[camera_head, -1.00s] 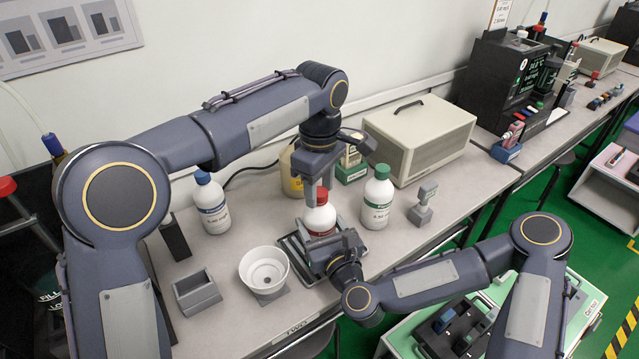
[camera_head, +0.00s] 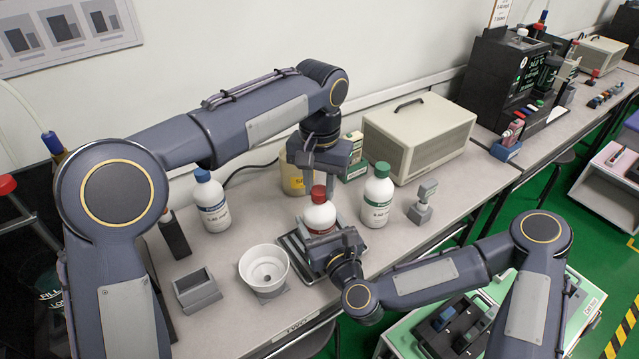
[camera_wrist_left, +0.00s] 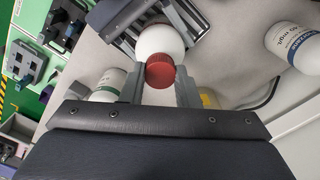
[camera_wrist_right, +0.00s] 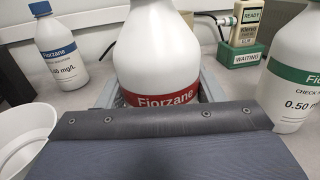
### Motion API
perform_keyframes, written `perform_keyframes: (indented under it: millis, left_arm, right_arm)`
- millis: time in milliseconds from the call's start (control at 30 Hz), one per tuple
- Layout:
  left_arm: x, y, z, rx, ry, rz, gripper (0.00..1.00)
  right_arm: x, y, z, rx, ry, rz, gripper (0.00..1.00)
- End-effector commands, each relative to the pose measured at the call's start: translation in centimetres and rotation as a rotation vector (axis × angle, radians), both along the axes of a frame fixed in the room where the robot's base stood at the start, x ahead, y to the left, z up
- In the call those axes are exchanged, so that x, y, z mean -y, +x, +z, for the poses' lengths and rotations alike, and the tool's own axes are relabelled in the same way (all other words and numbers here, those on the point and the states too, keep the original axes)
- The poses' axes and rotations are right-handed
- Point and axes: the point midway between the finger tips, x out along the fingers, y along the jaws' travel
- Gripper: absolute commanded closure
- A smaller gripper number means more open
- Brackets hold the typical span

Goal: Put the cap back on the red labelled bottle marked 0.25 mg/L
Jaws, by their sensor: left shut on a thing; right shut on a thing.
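The white bottle with the red label (camera_head: 319,216) stands upright on a dark ribbed tray (camera_head: 293,249). Its Fiorzane label (camera_wrist_right: 160,98) shows in the right wrist view, but its strength marking is hidden. The red cap (camera_head: 319,194) is at the top of the bottle's neck and looks in contact with it; I cannot tell how far it is threaded. My left gripper (camera_wrist_left: 160,89) comes from above and is shut on the cap, a finger on each side. My right gripper (camera_wrist_right: 158,92) is shut around the bottle's lower body from the front.
A blue-capped bottle (camera_head: 211,202) stands left and a green-capped bottle (camera_head: 377,197) close on the right. A white bowl (camera_head: 264,268) and grey holder (camera_head: 197,291) are front left. A yellowish container (camera_head: 292,175) and beige box (camera_head: 419,137) stand behind.

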Motion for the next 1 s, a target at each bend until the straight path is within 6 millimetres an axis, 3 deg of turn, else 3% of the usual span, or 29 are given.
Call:
perform_keyframes:
  millis: [400,533,700,733,867,1000]
  left_arm:
    - [-0.05,0.04,-0.11,-0.001,-0.001,-1.098,0.99]
    - [-0.03,0.05,-0.10,0.000,0.000,-1.352,0.99]
    - [-0.01,0.05,-0.08,0.001,0.001,-1.363,0.99]
    - [-0.02,0.05,-0.08,0.001,0.001,-1.363,0.68]
    - [-0.01,0.03,-0.08,0.001,0.001,-1.362,0.51]
    - [0.00,0.03,-0.08,0.000,0.000,-1.361,0.50]
  right_arm:
    - [0.01,0.00,-0.01,0.000,0.000,0.000,1.00]
    - [0.01,-0.01,-0.01,0.000,0.000,0.000,1.00]
    - [0.01,-0.01,-0.01,0.000,0.000,0.000,1.00]
    - [0.01,-0.01,-0.01,0.000,0.000,0.000,1.00]
    - [0.00,-0.01,-0.01,0.000,0.000,0.000,1.00]
    - [0.00,-0.01,-0.01,0.000,0.000,0.000,1.00]
